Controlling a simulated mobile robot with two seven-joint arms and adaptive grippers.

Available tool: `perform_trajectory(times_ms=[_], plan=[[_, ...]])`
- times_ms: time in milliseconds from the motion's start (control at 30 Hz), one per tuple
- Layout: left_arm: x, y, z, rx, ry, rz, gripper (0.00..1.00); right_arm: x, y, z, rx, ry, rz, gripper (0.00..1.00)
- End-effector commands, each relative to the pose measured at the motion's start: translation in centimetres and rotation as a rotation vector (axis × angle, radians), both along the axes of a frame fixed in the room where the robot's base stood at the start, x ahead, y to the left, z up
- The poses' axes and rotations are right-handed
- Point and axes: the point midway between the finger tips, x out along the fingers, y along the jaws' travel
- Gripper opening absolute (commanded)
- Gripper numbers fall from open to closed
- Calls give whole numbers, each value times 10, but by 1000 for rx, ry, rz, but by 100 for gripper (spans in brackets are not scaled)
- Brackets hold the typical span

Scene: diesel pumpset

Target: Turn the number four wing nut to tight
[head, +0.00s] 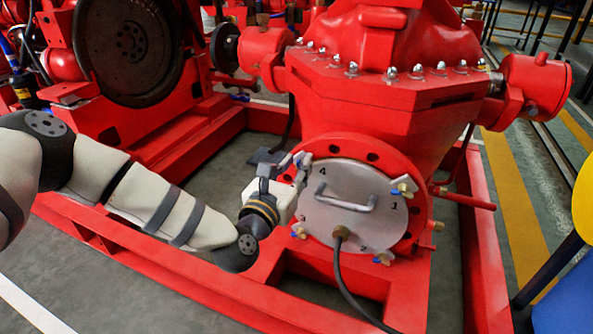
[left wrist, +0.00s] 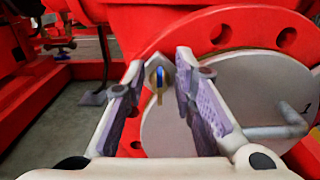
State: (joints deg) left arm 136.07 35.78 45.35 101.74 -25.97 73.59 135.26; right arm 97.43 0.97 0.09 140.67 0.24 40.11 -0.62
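A round grey cover plate (head: 345,222) with a bent handle (head: 345,200) sits on the red pump flange, with numbers 1 to 4 around its rim. The number four wing nut is at the plate's upper left; in the head view my left gripper (head: 285,164) largely hides it. In the left wrist view this wing nut (left wrist: 158,78), blue and brass, stands between the fingertips of my left gripper (left wrist: 160,88). The fingers are open, one on either side, with gaps visible. My right gripper is not in view.
Other wing nuts sit at number 1 (head: 404,187), number 2 (head: 383,259) and number 3 (head: 298,232). A dark hose (head: 345,275) hangs from the plate's lower part. The red base frame (head: 200,285) runs below my left arm.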

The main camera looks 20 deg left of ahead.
Motion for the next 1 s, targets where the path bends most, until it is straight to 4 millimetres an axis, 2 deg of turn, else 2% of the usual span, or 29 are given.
perform_trajectory(times_ms=[233, 267, 367, 733, 1000], plan=[[2, 0, 1, 0, -1, 0, 25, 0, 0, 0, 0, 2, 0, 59], [2, 0, 1, 0, -1, 0, 22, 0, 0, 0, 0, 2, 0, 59], [2, 0, 1, 1, 0, 0, 0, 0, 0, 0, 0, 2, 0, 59], [2, 0, 1, 33, -1, 2, 0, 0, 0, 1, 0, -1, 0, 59], [2, -1, 1, 198, -7, 4, 0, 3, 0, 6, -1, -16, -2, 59]])
